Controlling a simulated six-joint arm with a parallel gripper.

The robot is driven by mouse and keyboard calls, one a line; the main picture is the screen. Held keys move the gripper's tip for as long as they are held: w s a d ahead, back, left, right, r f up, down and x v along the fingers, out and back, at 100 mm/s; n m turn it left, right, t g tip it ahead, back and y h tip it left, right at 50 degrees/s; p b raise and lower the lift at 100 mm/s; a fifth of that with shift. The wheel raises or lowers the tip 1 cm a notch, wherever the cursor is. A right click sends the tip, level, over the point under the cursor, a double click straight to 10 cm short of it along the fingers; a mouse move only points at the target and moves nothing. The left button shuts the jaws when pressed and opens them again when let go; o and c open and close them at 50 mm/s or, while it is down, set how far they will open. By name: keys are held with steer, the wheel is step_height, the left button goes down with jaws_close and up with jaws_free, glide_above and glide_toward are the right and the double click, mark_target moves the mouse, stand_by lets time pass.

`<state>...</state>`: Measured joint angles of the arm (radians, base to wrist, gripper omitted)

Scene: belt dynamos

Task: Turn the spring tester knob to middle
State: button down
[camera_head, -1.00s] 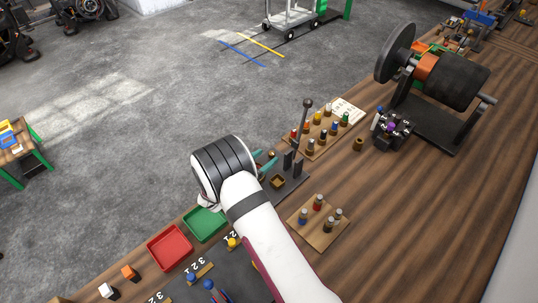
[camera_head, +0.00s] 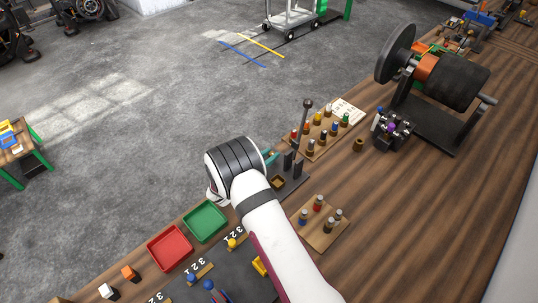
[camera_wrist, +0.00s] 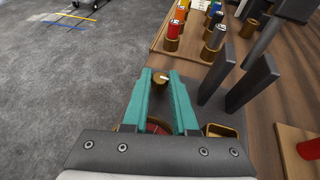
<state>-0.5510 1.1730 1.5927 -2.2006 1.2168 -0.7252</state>
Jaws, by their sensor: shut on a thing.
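The spring tester (camera_head: 292,183) is a dark base with two upright plates at the workbench's front edge. In the wrist view a small round brass knob (camera_wrist: 160,79) with a white pointer mark sits between the teal fingertips of my gripper (camera_wrist: 160,75). The white mark points to the right in that view. My gripper is shut on the knob. In the head view the teal fingertips (camera_head: 270,154) show beside the tester, and my wrist hides the knob. Part of a red dial face (camera_wrist: 157,126) shows between the fingers, lower down.
Dark upright plates (camera_wrist: 240,83) stand close to the right of my fingers. A ball-topped lever (camera_head: 307,105) rises behind them. A peg board (camera_head: 322,135) lies beyond and a smaller one (camera_head: 320,227) to the right. Green (camera_head: 205,221) and red trays (camera_head: 170,247) lie left.

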steer(key=shift+d+n+t+y, duration=0.1)
steer(key=shift+n+t+y, duration=0.3)
steer(key=c, duration=0.7)
jaws_free()
steer(key=v, duration=1.5)
steer(key=shift+s+r, duration=0.3)
